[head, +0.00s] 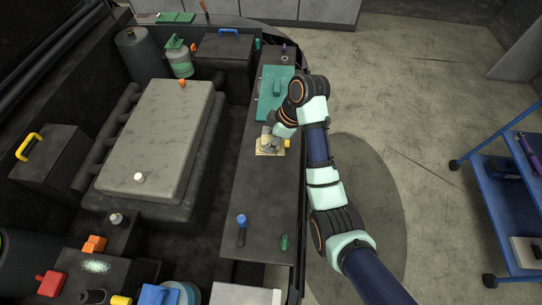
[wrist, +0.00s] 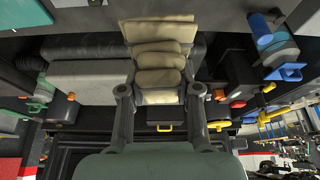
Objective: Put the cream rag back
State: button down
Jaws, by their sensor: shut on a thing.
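The cream rag (head: 265,152) is at the dark ledge along the right side of the engine bay, just in front of the teal piece. My gripper (head: 273,139) points down over it and partly hides it. In the wrist view the rag (wrist: 158,62) shows as a folded, ridged cream cloth between the two fingers of my gripper (wrist: 160,92), which is shut on it. I cannot tell whether the rag's underside touches the ledge.
A teal piece (head: 268,104) lies on the ledge behind the rag. The ledge between is bare. The grey engine cover (head: 155,140) lies left; a blue cart (head: 505,205) stands right.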

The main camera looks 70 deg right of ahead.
jog(key=b, duration=0.7)
send_over(267, 173)
jog(key=s, duration=0.2)
notch_tip(267, 173, down, 9)
jog(key=f, duration=0.6)
jog(key=f+b, duration=0.1)
jog(key=f, duration=0.2)
jog(key=shift+w+d, duration=0.2)
jog(key=shift+w, duration=0.05)
jog(key=shift+f, duration=0.15)
jog(key=c, duration=0.8)
grip_release()
